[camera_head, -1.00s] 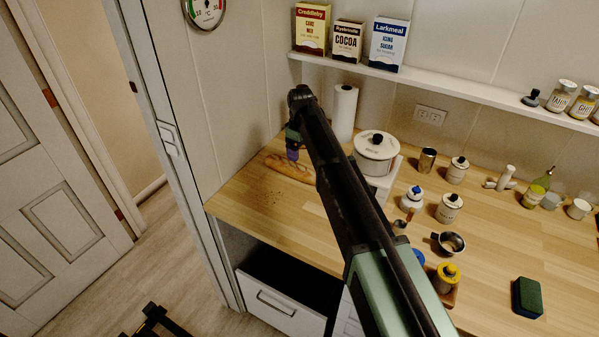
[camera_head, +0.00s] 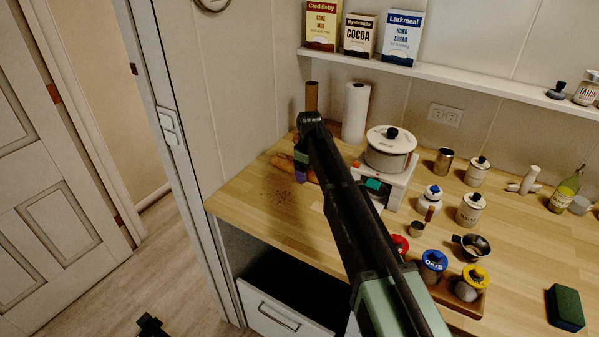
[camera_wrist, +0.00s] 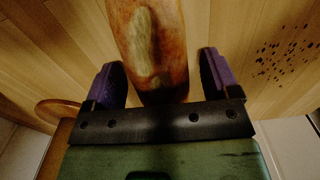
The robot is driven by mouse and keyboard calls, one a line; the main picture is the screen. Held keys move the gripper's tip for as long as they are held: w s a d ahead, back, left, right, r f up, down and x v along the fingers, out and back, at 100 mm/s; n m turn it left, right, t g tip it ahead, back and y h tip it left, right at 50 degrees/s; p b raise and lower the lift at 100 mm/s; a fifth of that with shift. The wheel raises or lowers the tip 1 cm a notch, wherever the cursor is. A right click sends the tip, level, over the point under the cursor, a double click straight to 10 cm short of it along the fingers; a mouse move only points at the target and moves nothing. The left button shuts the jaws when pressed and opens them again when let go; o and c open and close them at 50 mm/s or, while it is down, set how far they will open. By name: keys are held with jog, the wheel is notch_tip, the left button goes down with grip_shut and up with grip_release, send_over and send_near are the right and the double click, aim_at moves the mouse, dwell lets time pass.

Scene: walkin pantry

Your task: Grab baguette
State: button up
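The baguette (camera_head: 283,162) is a brown loaf lying on the wooden counter near its left end, partly hidden by my arm in the head view. In the wrist view the baguette (camera_wrist: 150,40) runs lengthwise between the purple fingers of my gripper (camera_wrist: 163,85). The fingers are apart, one on each side of the loaf, with a visible gap at each side. In the head view my gripper (camera_head: 301,172) is at the loaf's right part, and its fingertips are mostly hidden.
A white pot (camera_head: 389,155) on a scale and a paper towel roll (camera_head: 355,113) stand right of and behind my gripper. A brown cylinder (camera_head: 311,97) stands behind my arm. Dark crumbs (camera_head: 281,195) lie before the loaf. An open drawer (camera_head: 283,318) is below the counter.

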jog(key=c, duration=0.9)
